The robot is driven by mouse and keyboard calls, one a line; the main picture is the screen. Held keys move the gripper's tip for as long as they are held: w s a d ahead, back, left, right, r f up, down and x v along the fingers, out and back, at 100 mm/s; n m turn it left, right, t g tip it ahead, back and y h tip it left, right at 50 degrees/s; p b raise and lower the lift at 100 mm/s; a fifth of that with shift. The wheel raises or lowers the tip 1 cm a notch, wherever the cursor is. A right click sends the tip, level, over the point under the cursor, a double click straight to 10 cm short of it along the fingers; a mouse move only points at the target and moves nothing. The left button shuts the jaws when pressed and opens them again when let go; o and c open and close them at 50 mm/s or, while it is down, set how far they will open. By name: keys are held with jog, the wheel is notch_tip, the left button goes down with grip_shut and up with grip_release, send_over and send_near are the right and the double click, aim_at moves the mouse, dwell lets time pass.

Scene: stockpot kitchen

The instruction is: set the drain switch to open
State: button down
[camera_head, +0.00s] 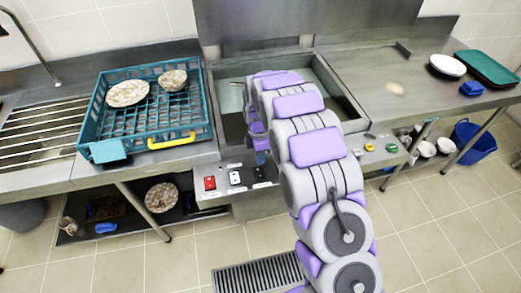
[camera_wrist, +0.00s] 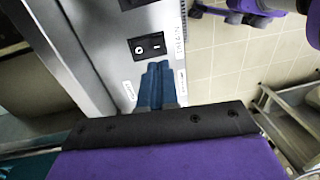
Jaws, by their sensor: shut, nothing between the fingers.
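The front panel below the sink carries a red switch (camera_head: 210,183), a switch with a white surround (camera_head: 234,177) and a black switch (camera_head: 259,172) in the head view. In the wrist view a black rocker switch (camera_wrist: 148,45) with O and I marks sits on the steel panel, with small labels beside it too blurred to read surely. My gripper (camera_wrist: 158,66) is shut and empty, its blue fingertips just below that rocker in the picture. I cannot tell whether they touch the panel.
A teal dish rack (camera_head: 88,125) with plates stands left of the sink (camera_head: 345,100). A green button (camera_head: 391,148) and a yellow knob (camera_head: 369,147) sit right of my arm on the panel. A floor drain grate (camera_head: 245,277) lies below. The tiled floor in front is mostly clear.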

aim_at(260, 176)
jog(key=f, duration=0.2)
jog(key=f+b, duration=0.1)
jog(key=f, duration=0.3)
jog(key=shift+s+a+f+b, duration=0.15)
jog(key=shift+s+f+b, duration=0.15)
jog(key=shift+s, duration=0.05)
jog(key=shift+d+f, duration=0.25)
jog(key=shift+f, duration=0.2)
jog(key=shift+s+a+f, duration=0.1)
jog(key=shift+a, duration=0.1)
jog(key=shift+w+a+r+p, duration=0.1)
jog(key=shift+w+r+p, duration=0.05)
jog(key=shift+w+p, duration=0.15)
jog(key=shift+w+r+p, duration=0.15)
jog(key=shift+w, duration=0.25)
jog(key=shift+r, duration=0.1)
